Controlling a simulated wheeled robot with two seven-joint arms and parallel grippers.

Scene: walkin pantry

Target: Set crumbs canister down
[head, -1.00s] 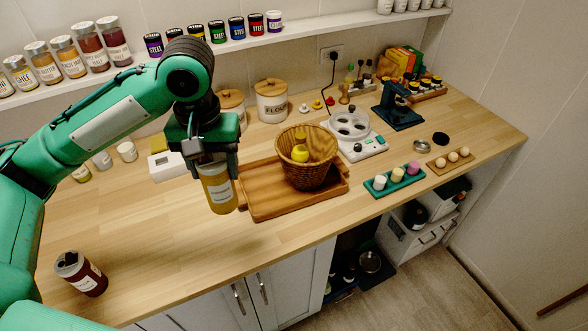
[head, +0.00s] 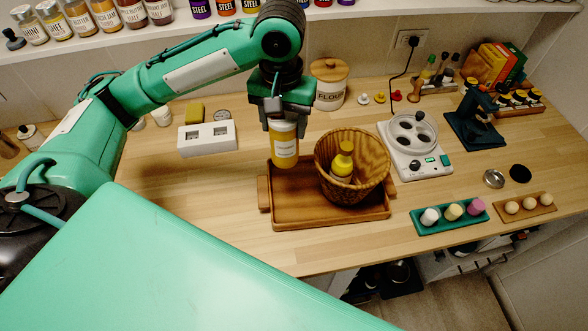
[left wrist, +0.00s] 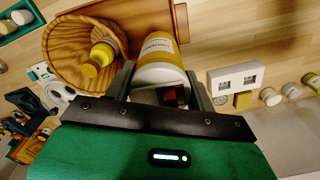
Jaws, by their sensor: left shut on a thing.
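The crumbs canister (head: 285,145) is a yellow jar with a white label, held upright. My left gripper (head: 283,117) is shut on its upper part. It is over the left rear part of the wooden tray (head: 300,217); I cannot tell whether its bottom touches the tray. In the left wrist view, the canister (left wrist: 160,52) sits between the two fingers (left wrist: 162,85), its label partly showing. A wicker basket (head: 368,186) with a yellow bottle (head: 342,165) in it stands in the tray, right of the canister. My right gripper is not in view.
A white double-socket box (head: 207,139) and a flour canister (head: 329,90) stand behind. A white device with a round dish (head: 415,150) is to the right. A green rack (head: 449,216) lies near the front edge. The counter left of the tray is clear.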

